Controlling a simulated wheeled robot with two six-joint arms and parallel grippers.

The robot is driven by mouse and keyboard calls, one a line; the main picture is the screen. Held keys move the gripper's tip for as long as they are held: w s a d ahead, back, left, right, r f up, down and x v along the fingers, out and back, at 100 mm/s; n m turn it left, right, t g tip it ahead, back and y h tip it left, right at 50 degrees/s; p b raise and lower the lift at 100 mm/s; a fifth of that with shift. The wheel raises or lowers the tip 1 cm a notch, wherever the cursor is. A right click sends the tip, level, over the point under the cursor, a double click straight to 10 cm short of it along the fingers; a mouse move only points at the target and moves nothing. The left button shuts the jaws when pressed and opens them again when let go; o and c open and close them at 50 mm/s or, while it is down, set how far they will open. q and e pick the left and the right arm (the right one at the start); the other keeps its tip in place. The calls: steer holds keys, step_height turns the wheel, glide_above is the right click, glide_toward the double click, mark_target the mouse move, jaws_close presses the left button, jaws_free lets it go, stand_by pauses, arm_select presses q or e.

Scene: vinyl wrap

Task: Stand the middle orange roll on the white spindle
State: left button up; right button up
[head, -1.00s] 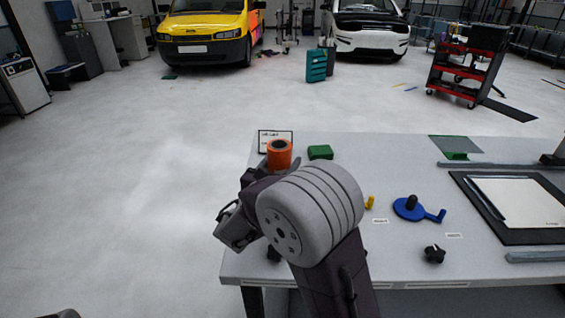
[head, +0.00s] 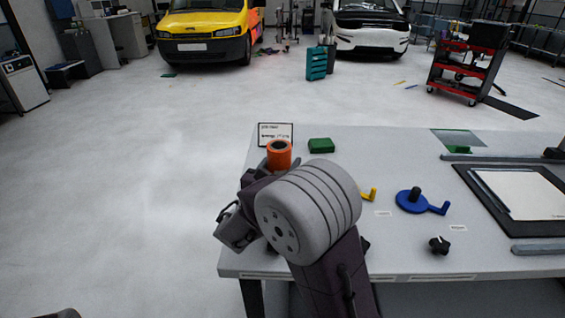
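One orange roll (head: 279,155) with a dark core stands upright near the table's back left corner in the head view. My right gripper (head: 279,166) is at its lower part, with dark finger parts on both sides of it. The roll keeps its place against the gripper while the table shifts in the picture, so the gripper appears shut on it. My wrist and forearm hide the fingertips and the table below the roll. I cannot make out a white spindle or any other orange roll.
A small sign (head: 276,129) and a green block (head: 320,145) are at the table's (head: 350,140) back left. To the right are a yellow hook (head: 369,195), a blue holder (head: 411,204) with a dark post, a black knob (head: 439,244) and a dark board with a white sheet (head: 525,190).

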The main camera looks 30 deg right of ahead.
steer(key=shift+f+b, duration=0.7)
steer(key=shift+f, duration=0.15)
steer(key=o, duration=1.8)
steer(key=shift+c, duration=0.2)
steer(key=p+v, duration=0.1)
steer(key=v, duration=0.8)
